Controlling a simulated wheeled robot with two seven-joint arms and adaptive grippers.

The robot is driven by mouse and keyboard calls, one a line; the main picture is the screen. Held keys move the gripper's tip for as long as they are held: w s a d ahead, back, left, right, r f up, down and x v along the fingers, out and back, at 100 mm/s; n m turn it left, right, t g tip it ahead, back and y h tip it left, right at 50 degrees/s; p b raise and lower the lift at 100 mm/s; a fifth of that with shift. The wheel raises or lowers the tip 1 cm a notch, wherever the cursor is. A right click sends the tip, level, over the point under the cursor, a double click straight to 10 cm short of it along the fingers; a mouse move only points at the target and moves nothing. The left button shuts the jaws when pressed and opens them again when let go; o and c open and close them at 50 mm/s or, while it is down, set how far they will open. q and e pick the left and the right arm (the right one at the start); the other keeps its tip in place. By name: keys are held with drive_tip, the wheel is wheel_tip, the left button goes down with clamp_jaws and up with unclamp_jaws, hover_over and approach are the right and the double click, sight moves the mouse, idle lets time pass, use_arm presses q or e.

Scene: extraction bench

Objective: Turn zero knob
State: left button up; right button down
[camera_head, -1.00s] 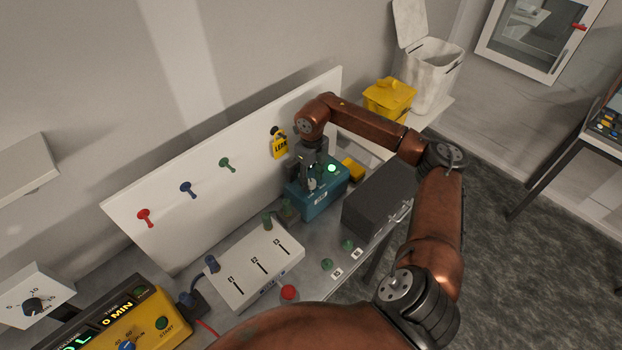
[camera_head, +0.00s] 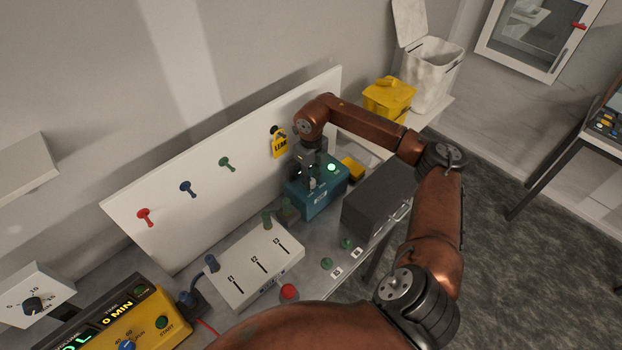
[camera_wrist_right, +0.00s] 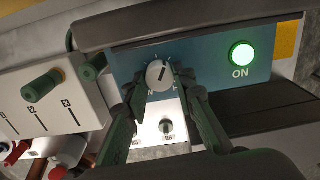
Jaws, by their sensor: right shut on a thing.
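The teal box (camera_head: 322,200) stands on the bench in front of the white board, with a lit green ON light (camera_head: 331,168). In the right wrist view its face (camera_wrist_right: 208,62) carries a pale round knob (camera_wrist_right: 159,75) with a dark pointer line and a scale around it. In the head view the right gripper (camera_head: 316,172) is over the teal box. I cannot read which knob is labelled zero. My left gripper is not in view.
A white box marked E1, E2, E3 (camera_head: 238,284) stands left of the teal box. A dark grey case (camera_head: 374,207) stands close on its right. A yellow LEAK tag (camera_head: 279,145) hangs on the white board (camera_head: 200,200).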

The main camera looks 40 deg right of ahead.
drive_tip(key=shift+r+m, duration=0.1)
drive_tip(key=shift+m, duration=1.9)
drive_tip(key=c, duration=1.6)
unclamp_jaws()
wheel_tip(320, 180, up, 12)
